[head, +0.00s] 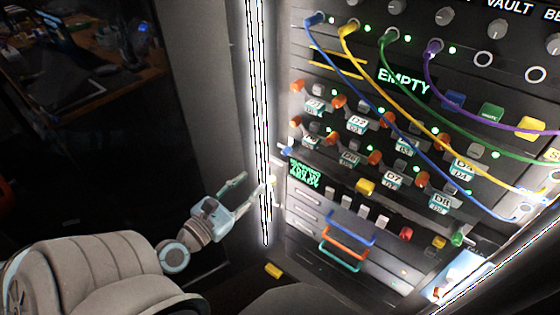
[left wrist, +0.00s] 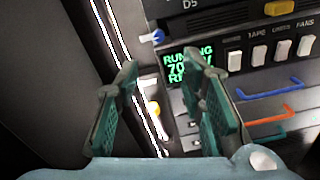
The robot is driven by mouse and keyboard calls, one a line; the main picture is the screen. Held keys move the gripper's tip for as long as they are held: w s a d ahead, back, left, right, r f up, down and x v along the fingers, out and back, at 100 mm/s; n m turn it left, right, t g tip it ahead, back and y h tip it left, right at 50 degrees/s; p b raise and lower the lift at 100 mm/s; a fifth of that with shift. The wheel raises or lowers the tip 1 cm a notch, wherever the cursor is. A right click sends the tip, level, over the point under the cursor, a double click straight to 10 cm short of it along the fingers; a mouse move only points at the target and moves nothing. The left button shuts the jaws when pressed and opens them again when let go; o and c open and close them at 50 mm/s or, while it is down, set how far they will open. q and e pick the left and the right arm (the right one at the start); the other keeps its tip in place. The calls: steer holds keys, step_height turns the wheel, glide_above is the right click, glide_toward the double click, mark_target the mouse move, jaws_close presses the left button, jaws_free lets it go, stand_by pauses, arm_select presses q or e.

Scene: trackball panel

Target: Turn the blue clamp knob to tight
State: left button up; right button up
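A small blue knob (head: 287,150) sits at the left edge of the panel, beside the green text display (head: 304,173). It also shows in the left wrist view (left wrist: 158,36), with a pale bar pointing left from it; I take it for the clamp knob. My left gripper (head: 256,180) is below and left of the knob. In the left wrist view the two green-padded fingers (left wrist: 160,68) are spread apart with nothing between them touching. The knob appears beyond the fingertips, apart from them. My right gripper is not in view.
A bright vertical light strip (head: 257,120) runs along the panel's left edge, close to my left gripper. Several switches, coloured cables and blue, orange and green handles (head: 350,228) are on the panel. A yellow block (head: 273,270) lies low by the panel. Left is dark.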

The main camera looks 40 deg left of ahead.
mark_target(283, 154)
arm_select(q)
steer(key=w+p, duration=0.1)
steer(key=w, duration=1.2)
steer(key=shift+w+a, duration=0.15)
steer(key=shift+a, duration=0.05)
jaws_close()
